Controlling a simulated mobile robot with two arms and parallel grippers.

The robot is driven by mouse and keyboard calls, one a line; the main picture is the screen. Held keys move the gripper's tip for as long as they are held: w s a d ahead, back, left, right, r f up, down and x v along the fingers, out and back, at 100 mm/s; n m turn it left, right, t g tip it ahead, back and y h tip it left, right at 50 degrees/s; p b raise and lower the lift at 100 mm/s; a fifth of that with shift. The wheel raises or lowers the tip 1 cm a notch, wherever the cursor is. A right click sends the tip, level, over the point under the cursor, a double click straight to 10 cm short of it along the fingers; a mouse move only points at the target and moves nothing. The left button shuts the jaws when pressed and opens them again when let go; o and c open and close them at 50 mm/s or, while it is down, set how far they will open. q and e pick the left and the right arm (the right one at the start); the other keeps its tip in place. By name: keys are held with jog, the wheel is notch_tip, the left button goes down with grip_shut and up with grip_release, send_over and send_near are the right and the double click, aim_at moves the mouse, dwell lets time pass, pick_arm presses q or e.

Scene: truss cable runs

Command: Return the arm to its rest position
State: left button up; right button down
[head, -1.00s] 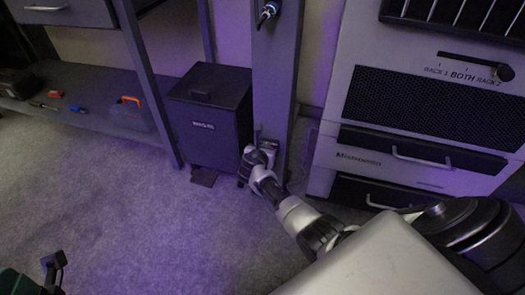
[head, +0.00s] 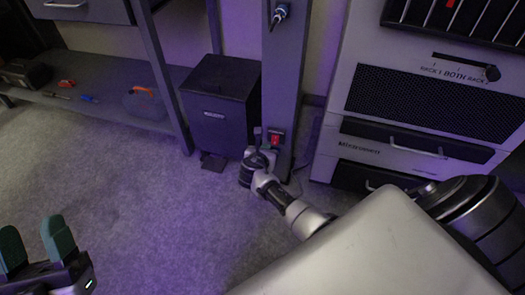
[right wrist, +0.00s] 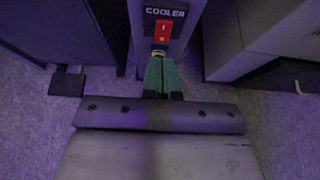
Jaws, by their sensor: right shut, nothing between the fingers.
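My right gripper (head: 258,134) is low at the foot of the grey upright post (head: 284,75). Its green fingers (right wrist: 160,74) are together and hold nothing. A red rocker switch (head: 275,141) labelled COOLER is on the post, just beyond the fingertips. It also shows in the right wrist view (right wrist: 162,32). A small yellow and blue ring (right wrist: 158,53) lies between switch and fingertips in the picture; I cannot tell whether the fingers touch it. My left gripper (head: 34,243) is at the lower left, its green fingers apart and empty.
A dark bin (head: 219,105) stands left of the post, with a pedal at its foot. A cabinet with drawers (head: 415,150) stands close on the right. A low shelf (head: 100,110) with tools is at the left. The carpet (head: 130,205) in front is clear.

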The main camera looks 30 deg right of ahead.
pick_arm(q)
jog(key=w+f+g+y+p, duration=0.1)
jog(key=w+f+g+y, duration=0.1)
jog(key=f+g, duration=0.3)
jog(key=shift+w+p, duration=0.35)
jog(key=shift+w, duration=0.25)
pick_arm(e)
jog(key=shift+v, duration=1.95)
